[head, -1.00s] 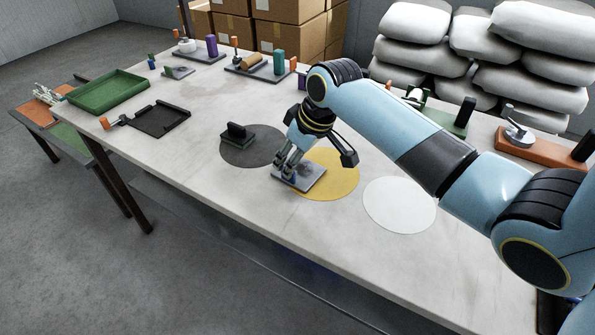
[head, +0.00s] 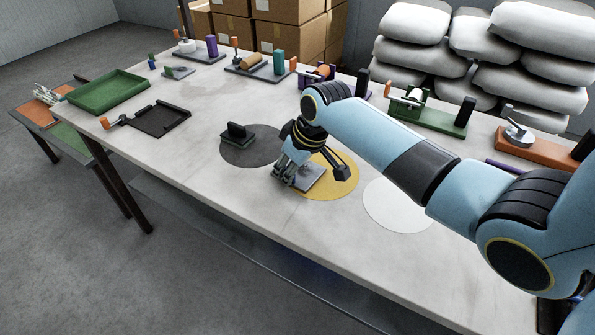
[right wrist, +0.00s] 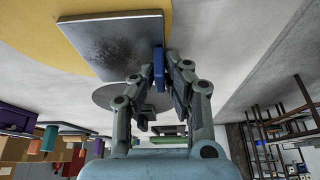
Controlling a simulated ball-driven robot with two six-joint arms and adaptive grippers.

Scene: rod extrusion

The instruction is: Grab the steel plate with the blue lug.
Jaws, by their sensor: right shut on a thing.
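The steel plate (head: 309,175) is a flat grey metal piece over the yellow disc (head: 343,187) on the table. It also shows in the right wrist view (right wrist: 112,42), where its blue lug (right wrist: 159,68) sticks out from one edge. My right gripper (head: 284,177) is at the plate's left edge in the head view. In the right wrist view its fingers (right wrist: 161,75) are shut on the blue lug from both sides. I cannot tell whether the plate is touching the table. My left gripper is not in view.
A dark block with an upright tab (head: 238,133) stands on the dark grey disc (head: 243,155) to the left. The white disc (head: 398,208) to the right is empty.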

